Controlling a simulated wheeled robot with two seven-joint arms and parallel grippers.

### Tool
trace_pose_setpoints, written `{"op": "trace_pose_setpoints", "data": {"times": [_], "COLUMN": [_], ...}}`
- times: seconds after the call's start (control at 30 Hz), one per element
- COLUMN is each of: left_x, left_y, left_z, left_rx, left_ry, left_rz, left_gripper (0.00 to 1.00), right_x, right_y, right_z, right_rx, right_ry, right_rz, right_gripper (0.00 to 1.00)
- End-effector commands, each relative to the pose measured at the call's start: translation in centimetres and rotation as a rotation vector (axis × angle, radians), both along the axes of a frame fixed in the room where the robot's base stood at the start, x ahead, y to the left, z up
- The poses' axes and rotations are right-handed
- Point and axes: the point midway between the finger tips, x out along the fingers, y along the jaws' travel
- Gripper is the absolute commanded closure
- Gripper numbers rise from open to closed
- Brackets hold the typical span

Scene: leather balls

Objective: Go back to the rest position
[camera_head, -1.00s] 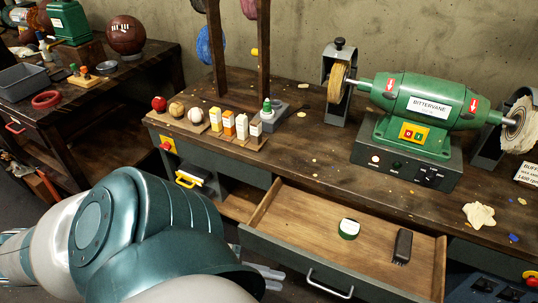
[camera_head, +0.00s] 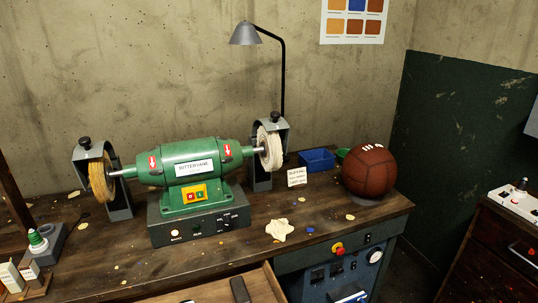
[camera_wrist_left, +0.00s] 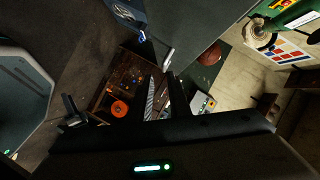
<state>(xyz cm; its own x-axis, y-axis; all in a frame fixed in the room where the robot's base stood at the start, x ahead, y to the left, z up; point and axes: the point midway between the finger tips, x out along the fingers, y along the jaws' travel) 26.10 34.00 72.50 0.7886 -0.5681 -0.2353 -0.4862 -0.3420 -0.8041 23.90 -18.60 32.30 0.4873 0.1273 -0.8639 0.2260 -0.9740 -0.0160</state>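Neither gripper shows in the head view. In the left wrist view the dark body of my left gripper (camera_wrist_left: 120,85) fills the bottom, with its two fingers spread apart and nothing seen between them. It hangs in free space in front of the bench. My right gripper is in neither view. In the head view a brown leather ball (camera_head: 369,170) rests on the right end of the bench, and it also shows small in the left wrist view (camera_wrist_left: 208,54).
The wooden bench (camera_head: 290,200) carries a green buffing machine (camera_head: 190,165), a lamp (camera_head: 245,35) and a blue bin (camera_head: 317,159). An open drawer (camera_head: 262,287) juts out from its front. A dark cabinet (camera_head: 490,245) stands at the right.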

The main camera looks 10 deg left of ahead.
Motion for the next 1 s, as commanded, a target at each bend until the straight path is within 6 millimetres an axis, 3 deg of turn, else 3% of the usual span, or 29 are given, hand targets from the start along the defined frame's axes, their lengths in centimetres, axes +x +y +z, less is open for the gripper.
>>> {"op": "trace_pose_setpoints", "data": {"times": [0.17,0.37,0.53,0.7,0.83,1.0], "left_x": [1.2,1.6,0.8,-0.5,-1.4,-2.0], "left_y": [1.9,2.4,-1.4,-7.9,-12.3,-15.1], "left_z": [-6.1,-17.8,-27.8,-35.3,-38.4,-40.1], "left_rx": [-0.056,-0.178,-0.299,-0.393,-0.43,-0.448], "left_ry": [0.111,0.345,0.586,0.819,0.952,1.033], "left_rz": [0.191,0.495,0.713,0.854,0.912,0.943], "left_gripper": [0.83,0.83,0.83,0.83,0.83,0.83], "right_x": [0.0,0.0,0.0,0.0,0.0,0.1], "right_y": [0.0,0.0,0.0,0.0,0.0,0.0], "right_z": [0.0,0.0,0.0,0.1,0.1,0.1], "right_rx": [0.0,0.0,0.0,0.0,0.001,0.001], "right_ry": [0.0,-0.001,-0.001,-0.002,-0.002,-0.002], "right_rz": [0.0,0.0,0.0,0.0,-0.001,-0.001], "right_gripper": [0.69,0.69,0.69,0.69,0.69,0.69]}}
